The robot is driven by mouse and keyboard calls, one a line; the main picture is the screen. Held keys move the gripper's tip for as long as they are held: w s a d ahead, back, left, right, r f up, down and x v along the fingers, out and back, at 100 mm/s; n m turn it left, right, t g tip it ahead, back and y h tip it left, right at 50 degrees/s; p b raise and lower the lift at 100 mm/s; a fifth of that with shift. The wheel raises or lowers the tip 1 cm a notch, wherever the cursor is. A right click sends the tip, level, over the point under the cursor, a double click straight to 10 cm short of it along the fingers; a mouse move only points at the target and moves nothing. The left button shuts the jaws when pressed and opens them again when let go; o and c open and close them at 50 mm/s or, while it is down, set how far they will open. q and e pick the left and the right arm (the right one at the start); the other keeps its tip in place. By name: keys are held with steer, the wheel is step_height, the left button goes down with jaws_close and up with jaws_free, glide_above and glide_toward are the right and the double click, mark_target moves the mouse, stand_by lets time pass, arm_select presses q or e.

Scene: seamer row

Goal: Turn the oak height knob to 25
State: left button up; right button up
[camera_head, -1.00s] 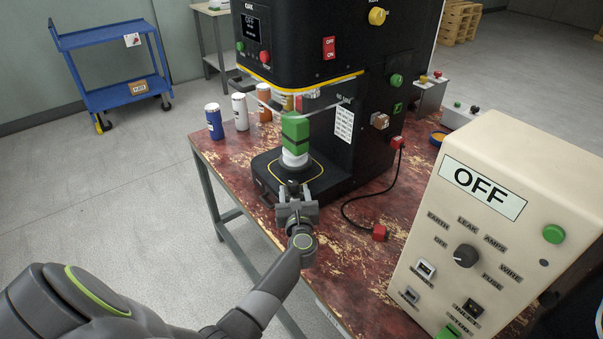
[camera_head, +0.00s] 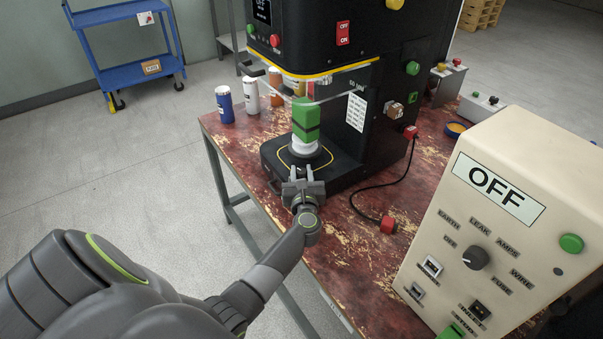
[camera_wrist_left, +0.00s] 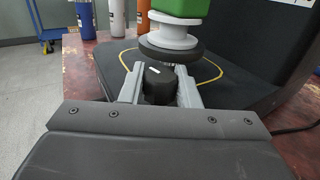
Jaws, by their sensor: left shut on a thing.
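The black seamer (camera_head: 345,110) is the oak one, and its small screen (camera_head: 262,10) reads OFF. Its black height knob (camera_wrist_left: 158,86) sits low at the front of the base, with a white mark on top slanting in the left wrist view. My left gripper (camera_head: 301,174) is shut on the knob, one finger on each side in the left wrist view (camera_wrist_left: 160,88). I see no scale numbers by the knob. A green can (camera_head: 305,121) stands on the round plate (camera_head: 304,152) just behind it. My right gripper is not in view.
Blue, white and orange cans (camera_head: 225,104) stand at the worn red table's (camera_head: 235,145) left back. A cream tester box (camera_head: 500,220) marked OFF stands at the right. A black cable with a red plug (camera_head: 388,225) lies between. A blue cart (camera_head: 130,75) stands behind.

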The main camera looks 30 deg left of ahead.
arm_select(q)
steer(key=shift+m+t+h, duration=1.1)
steer(key=shift+m+h, duration=0.4)
steer(key=shift+h, duration=0.5)
steer(key=o, duration=1)
steer(key=shift+c, duration=0.2)
steer(key=v, duration=1.7)
steer(key=shift+s+b, duration=0.2)
steer(key=shift+b, duration=0.2)
